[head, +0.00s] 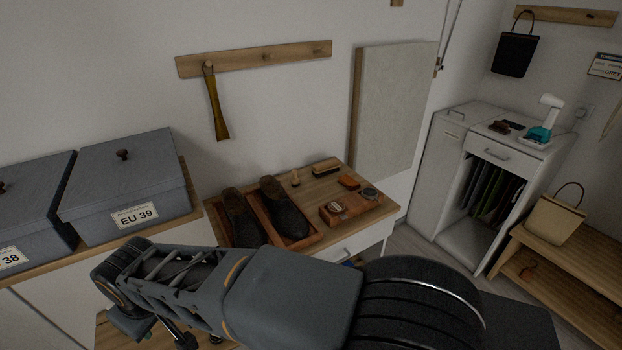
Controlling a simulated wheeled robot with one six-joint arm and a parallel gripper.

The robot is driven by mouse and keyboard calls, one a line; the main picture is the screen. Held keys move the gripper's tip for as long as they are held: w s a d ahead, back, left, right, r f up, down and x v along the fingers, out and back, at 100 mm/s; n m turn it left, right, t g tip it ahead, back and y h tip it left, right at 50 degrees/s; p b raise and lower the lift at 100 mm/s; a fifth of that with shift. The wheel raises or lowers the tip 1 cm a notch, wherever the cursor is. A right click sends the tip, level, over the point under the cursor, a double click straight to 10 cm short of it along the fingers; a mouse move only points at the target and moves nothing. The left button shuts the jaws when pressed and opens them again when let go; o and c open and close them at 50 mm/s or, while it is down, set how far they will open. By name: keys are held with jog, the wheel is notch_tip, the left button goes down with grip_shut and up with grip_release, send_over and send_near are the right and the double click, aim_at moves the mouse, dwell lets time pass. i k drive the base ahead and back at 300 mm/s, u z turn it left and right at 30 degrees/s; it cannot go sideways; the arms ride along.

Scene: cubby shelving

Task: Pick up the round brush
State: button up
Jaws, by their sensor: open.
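A small upright brush with a light wooden handle (296,178), which looks like the round brush, stands on the wooden top of a low cabinet (384,208), behind a pair of dark shoes. Its bristles are too small to make out. My arm crosses the foreground in front of the cabinet. My gripper (192,338) is partly in view at the bottom left, below the arm's wrist and cut off by the picture edge. It is open, well apart from the brush, and I see nothing held in it.
The dark shoes (285,212) sit in a wooden tray, close in front of the brush. A flat wooden brush (326,167), an orange block (349,182) and an orange-brown box (345,210) with tins lie to the right. Grey lidded boxes (125,185) stand left. A shoehorn (216,105) hangs above.

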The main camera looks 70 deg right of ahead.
aim_at(294, 181)
jog(key=u, duration=1.3)
jog(key=k, duration=1.25)
jog(key=z, duration=1.85)
